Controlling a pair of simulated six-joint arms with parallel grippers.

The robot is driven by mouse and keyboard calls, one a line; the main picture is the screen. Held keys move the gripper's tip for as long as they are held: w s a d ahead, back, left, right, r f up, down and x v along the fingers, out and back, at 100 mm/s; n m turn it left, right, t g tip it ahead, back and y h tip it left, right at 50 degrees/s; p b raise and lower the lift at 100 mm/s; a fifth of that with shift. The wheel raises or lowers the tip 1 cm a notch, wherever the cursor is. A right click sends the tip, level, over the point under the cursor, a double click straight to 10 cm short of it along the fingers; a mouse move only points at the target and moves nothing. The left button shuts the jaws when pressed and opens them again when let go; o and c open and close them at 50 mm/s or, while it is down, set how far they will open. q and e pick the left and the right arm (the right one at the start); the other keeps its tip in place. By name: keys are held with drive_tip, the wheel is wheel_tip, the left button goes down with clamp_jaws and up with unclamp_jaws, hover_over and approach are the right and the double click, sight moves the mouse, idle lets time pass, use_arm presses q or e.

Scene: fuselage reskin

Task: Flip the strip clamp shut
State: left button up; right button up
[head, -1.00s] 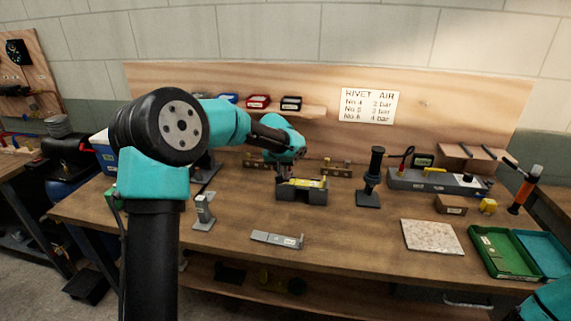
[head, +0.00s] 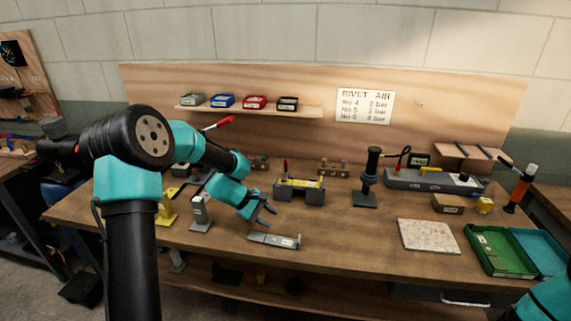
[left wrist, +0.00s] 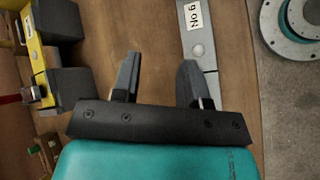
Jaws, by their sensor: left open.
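A dark grey fixture (head: 314,197) with a yellow top stands mid-bench in the head view; a small upright red handle (head: 285,166) rises at its left end. This looks like the strip clamp, but its jaw is too small to make out. The fixture also shows at the left of the left wrist view (left wrist: 82,94), with its yellow part. My left gripper (head: 265,214) is open and empty, in front and left of the fixture, apart from it. Its fingers (left wrist: 160,62) show with bare bench between them. My right gripper is out of view.
A grey labelled bar (head: 274,240) lies just in front of my left gripper. A grey stand (head: 200,214) is to its left. A black post (head: 368,182) stands right of the fixture. A speckled plate (head: 429,236) and green tray (head: 500,252) lie further right.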

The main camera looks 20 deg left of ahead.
sight(286, 168)
use_arm(q)
drive_tip(key=n+t, duration=0.1)
drive_tip(key=n+t+h, duration=0.1)
drive_tip(key=shift+w+d+r+n, duration=0.15)
drive_tip(key=shift+d+r+n, duration=0.05)
drive_tip(key=shift+r+n, duration=0.15)
drive_tip(key=w+a+r+n+t+y, duration=0.3)
drive_tip(key=w+a+r+n+t, duration=0.3)
drive_tip(key=a+n+t, duration=0.3)
drive_tip(key=n+t, duration=0.2)
drive_tip(key=n, duration=0.2)
drive_tip(key=shift+a+y, duration=0.4)
drive_tip(key=shift+w, duration=0.2)
drive_tip(key=x, duration=1.7)
drive_tip(key=shift+w+r, duration=0.15)
drive_tip(key=shift+r, duration=0.15)
drive_tip(key=shift+c, duration=0.3)
clamp_jaws()
